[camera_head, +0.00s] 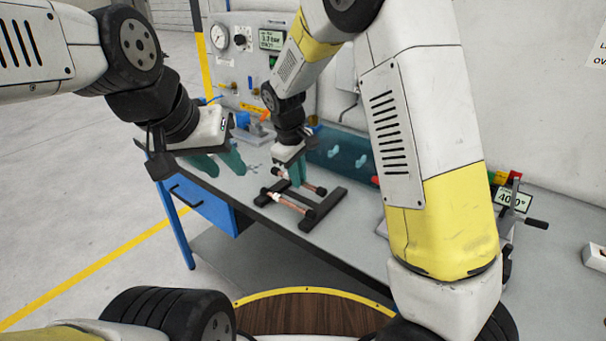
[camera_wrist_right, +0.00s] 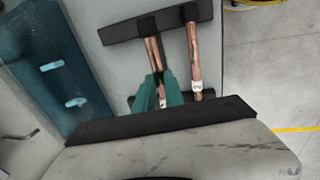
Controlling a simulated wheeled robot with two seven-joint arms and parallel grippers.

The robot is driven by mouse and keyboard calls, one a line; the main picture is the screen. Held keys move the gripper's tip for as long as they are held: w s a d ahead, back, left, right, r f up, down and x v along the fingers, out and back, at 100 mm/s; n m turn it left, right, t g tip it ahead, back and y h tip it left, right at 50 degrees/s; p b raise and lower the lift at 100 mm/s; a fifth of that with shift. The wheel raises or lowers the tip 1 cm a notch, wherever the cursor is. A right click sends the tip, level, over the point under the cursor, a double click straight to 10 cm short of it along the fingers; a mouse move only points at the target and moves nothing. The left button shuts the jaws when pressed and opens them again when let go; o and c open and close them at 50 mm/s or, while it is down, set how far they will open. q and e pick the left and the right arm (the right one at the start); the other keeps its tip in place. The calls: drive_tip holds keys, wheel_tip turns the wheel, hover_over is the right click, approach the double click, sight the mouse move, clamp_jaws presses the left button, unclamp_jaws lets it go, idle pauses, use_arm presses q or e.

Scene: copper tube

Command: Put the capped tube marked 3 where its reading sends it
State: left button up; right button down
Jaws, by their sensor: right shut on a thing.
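My right gripper (camera_head: 291,177) is shut on a copper tube (camera_wrist_right: 151,52) at the black rack (camera_head: 330,203). This tube has a dark cap at its far end and a white tag whose mark I cannot read. I cannot tell whether it is lifted off the rack. A second capped copper tube (camera_head: 295,205) lies across the rack beside it; its tag reads 2 in the right wrist view (camera_wrist_right: 196,86). My left gripper (camera_head: 222,165) is open and empty above the bench's left end.
A panel with a round gauge (camera_head: 219,37) and a digital display (camera_head: 271,40) stands behind the bench (camera_head: 345,240). A small display reading about 40° (camera_head: 513,200) stands at the right, partly behind my right arm.

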drive_tip(key=shift+w+d, duration=0.2)
drive_tip(key=shift+d, duration=0.15)
drive_tip(key=shift+w+d+f, duration=0.15)
drive_tip(key=shift+f, duration=1.65)
drive_tip(key=shift+f, duration=0.1)
drive_tip(key=c, duration=1.4)
unclamp_jaws()
drive_tip(key=shift+c, duration=0.2)
